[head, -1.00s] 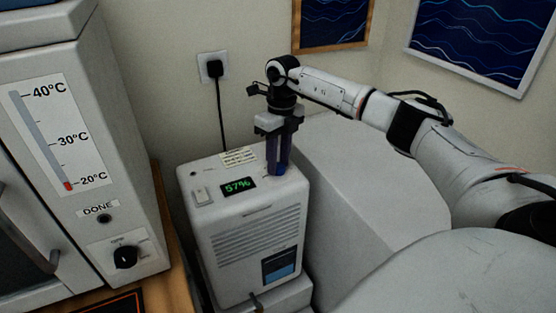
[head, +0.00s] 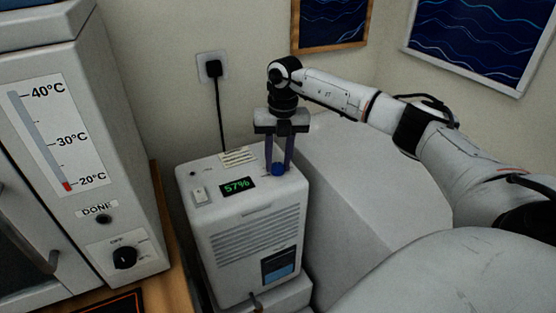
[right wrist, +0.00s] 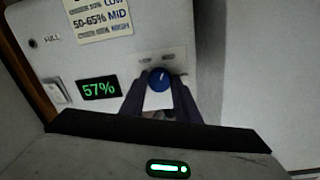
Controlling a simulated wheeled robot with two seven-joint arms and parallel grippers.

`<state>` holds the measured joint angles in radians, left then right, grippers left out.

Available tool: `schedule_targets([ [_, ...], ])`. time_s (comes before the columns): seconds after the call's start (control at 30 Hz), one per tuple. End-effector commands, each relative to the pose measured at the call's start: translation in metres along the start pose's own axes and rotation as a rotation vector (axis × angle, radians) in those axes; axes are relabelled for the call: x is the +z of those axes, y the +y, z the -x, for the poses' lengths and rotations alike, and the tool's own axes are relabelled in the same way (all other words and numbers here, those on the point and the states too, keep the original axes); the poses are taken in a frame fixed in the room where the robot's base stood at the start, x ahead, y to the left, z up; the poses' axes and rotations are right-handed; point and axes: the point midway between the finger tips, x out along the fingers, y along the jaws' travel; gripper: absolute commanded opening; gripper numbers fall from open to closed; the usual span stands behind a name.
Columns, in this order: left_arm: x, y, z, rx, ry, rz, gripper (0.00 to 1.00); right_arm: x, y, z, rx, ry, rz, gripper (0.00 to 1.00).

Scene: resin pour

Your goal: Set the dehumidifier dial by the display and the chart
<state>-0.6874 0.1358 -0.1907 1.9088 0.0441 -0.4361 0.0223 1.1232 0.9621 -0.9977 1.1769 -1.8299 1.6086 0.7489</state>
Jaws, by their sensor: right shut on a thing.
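The white dehumidifier (head: 254,225) stands by the wall; its top display (head: 238,186) reads 57% in green, also in the right wrist view (right wrist: 99,89). The chart (right wrist: 100,20) is a pale label with lines for LOW, "50-65% MID" and HIGH; its top is cut off. The blue dial (right wrist: 159,79) has a white mark pointing up and slightly right; the small labels above it are too blurred to read surely. My right gripper (head: 278,166) points down from above, shut on the dial with one finger on each side. My left gripper is not in view.
A white oven-like cabinet (head: 125,180) with a thermometer scale and a black knob (head: 125,257) stands at left. A white switch (head: 199,195) is on the dehumidifier's top left. A plug and cord (head: 214,70) hang on the wall behind. A large pale block stands right of the dehumidifier.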

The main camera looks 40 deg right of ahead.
Motion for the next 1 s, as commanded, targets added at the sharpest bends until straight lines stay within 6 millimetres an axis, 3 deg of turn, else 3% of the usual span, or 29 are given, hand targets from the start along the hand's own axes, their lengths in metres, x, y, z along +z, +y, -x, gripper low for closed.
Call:
schedule_targets([
  [0.5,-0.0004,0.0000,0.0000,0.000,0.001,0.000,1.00,0.0017,0.0006,0.0019,0.004,-0.007,-0.019,0.06],
  [0.53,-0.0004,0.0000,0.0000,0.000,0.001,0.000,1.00,0.0017,0.0006,0.0019,0.004,-0.007,-0.019,0.34],
  [0.6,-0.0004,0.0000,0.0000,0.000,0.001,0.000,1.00,0.0015,0.0006,0.0018,0.004,-0.007,-0.018,0.46],
  [1.0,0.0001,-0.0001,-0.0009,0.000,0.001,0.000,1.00,0.0012,0.0004,0.0071,0.002,-0.005,-0.017,0.47],
])
